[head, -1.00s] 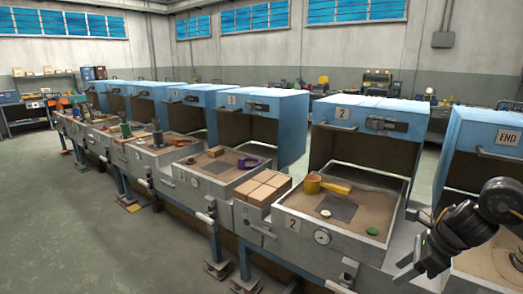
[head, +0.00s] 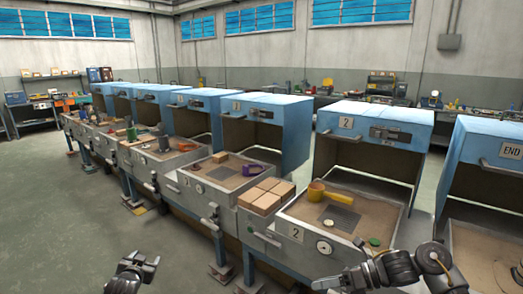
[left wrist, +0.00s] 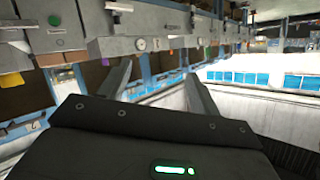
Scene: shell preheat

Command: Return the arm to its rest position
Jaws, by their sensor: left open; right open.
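My left gripper (head: 139,261) is low at the left of the head view, over the floor in front of the station row. In the left wrist view its two fingers stand apart with nothing between them (left wrist: 158,82). My right gripper (head: 324,283) is at the bottom of the head view, in front of station 2, open with no object visible in it. My right arm reaches in from the lower right and covers part of the front right of station 2.
Blue hoods (head: 372,118) line the row. Open floor (head: 60,220) lies at the left.

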